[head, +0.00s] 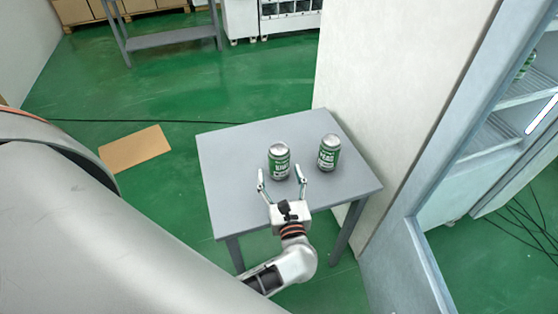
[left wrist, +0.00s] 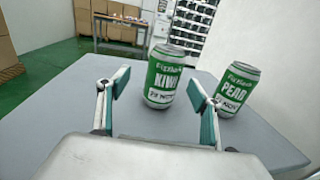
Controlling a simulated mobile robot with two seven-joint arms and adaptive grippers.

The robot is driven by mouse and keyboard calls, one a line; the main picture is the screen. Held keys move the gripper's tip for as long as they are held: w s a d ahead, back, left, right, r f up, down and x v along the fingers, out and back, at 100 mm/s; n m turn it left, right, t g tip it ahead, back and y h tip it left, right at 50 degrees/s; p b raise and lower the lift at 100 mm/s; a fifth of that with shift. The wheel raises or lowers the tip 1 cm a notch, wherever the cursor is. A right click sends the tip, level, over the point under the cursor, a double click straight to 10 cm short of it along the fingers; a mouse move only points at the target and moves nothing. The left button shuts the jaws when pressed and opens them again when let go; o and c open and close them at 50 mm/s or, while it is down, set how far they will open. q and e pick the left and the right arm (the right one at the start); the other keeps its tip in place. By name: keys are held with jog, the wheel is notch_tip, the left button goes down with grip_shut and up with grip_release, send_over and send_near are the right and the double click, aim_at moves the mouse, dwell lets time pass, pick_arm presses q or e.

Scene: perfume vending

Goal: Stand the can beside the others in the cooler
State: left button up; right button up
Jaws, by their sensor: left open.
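A green and silver can marked KIWI (head: 279,161) stands upright on a small grey table (head: 232,150). It also shows in the left wrist view (left wrist: 164,78), ahead of and between the fingertips. A second green can marked PEAR (head: 328,153) stands upright to its right, and in the left wrist view (left wrist: 236,88) it is just beyond the right finger. My left gripper (head: 282,183) is open and empty, just in front of the kiwi can. The cooler (head: 485,140) is at the right, with a green can (head: 525,64) on an upper shelf. My right gripper is not in view.
A white panel (head: 375,80) rises close along the table's right side. A grey bench (head: 170,38) and boxes stand at the back. A flat brown sheet (head: 135,148) lies on the green floor at left. Black cables (head: 525,225) lie on the floor at right.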

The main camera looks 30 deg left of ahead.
aim_at(281, 165)
pick_arm(q)
jog(key=x, duration=0.2)
jog(key=p+x, duration=0.1)
jog(key=x, duration=0.3)
jog(key=shift+w+d+r, duration=0.25)
jog(key=shift+w, duration=0.2)
jog(key=shift+w+a+p, duration=0.25)
jog(key=shift+p, duration=0.05)
jog(key=c, duration=1.5)
jog(key=shift+c, duration=0.9)
jog(key=shift+r, duration=0.15)
